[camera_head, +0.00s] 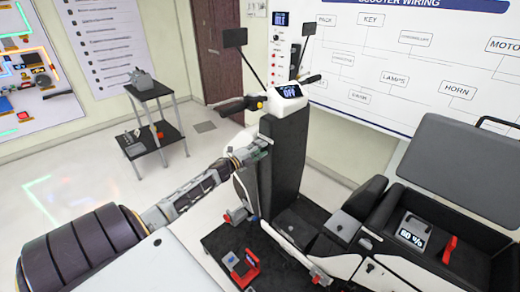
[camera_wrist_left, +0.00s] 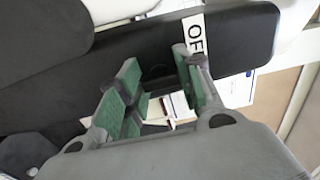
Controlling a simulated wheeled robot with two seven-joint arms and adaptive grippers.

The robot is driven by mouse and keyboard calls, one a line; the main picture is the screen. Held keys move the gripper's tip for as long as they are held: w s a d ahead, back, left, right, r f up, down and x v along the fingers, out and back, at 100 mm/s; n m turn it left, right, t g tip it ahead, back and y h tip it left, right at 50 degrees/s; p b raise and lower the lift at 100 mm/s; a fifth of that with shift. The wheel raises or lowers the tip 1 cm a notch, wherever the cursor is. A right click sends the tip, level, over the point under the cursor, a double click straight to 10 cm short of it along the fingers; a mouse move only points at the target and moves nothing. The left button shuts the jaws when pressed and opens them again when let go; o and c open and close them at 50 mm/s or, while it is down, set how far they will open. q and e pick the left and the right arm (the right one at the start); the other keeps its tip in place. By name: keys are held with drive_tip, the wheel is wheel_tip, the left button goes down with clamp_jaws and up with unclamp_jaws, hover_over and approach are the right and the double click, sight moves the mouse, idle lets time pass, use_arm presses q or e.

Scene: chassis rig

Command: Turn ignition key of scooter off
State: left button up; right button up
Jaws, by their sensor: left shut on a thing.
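The scooter's black front column (camera_head: 285,165) stands in the middle of the head view, with the handlebar above it. Its display (camera_head: 291,91) reads "OFF". My left gripper (camera_head: 252,152) reaches the left side of the column and is shut on the ignition key, which the fingers hide in the head view. In the left wrist view my left gripper (camera_wrist_left: 157,68) has its green-padded fingers against the black panel (camera_wrist_left: 110,75). A white label (camera_wrist_left: 194,42) with "OF" showing lies beside the right finger. The key itself cannot be made out clearly there. My right gripper is not in view.
The scooter's open seat (camera_head: 460,165) and battery display (camera_head: 411,232) are at the right. A black side table (camera_head: 150,120) stands at the back left. The floor between is clear.

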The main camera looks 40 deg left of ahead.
use_arm(q)
drive_tip(key=o, duration=1)
drive_tip(key=shift+o, duration=0.2)
drive_tip(key=shift+s, duration=0.15)
drive_tip(key=s+a, duration=0.1)
drive_tip(key=s, duration=1)
drive_tip(key=shift+s, duration=0.35)
idle(0.7)
